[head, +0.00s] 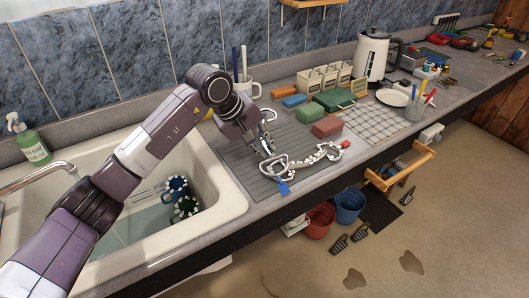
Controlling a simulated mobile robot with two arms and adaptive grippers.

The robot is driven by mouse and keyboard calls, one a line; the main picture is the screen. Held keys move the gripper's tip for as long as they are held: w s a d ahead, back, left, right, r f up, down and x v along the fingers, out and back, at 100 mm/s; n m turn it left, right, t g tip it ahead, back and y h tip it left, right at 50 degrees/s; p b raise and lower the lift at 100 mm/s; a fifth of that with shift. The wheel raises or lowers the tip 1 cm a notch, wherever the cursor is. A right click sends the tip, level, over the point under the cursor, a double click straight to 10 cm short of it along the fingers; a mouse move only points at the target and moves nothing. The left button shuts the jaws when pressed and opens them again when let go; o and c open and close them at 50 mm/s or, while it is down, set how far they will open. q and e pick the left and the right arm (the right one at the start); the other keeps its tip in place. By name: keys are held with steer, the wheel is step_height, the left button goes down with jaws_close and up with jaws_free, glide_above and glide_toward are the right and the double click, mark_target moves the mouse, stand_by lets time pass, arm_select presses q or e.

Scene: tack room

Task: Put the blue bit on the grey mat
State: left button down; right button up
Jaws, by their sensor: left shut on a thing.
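My left gripper (266,152) reaches in from the left, above the grey mat (243,178), a ridged dark mat beside the sink. It is shut on a metal bit with a blue tag (284,187), at the mat's front part. Whether this bit touches the mat I cannot tell. A second bit with a red tag (345,144) lies just to its right, with pale links between the two. The gripper's fingertips partly hide the near bit. My right gripper is not in view.
The sink (230,207) at left holds water and dark blue and green items (177,185). Coloured blocks (327,127) and a green box (334,99) stand behind and right of the bits. A checked cloth (372,122) lies further right. The counter's front edge is close.

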arm_select(q)
step_height(320, 180, down, 2)
steer(key=shift+f+p, duration=0.25)
steer(key=shift+p, duration=0.1)
steer(key=shift+f, duration=0.2)
steer(key=shift+f+b, duration=0.2)
steer(key=shift+b, duration=0.15)
steer(key=c, duration=1.9)
jaws_free()
steer(key=shift+r, duration=0.1)
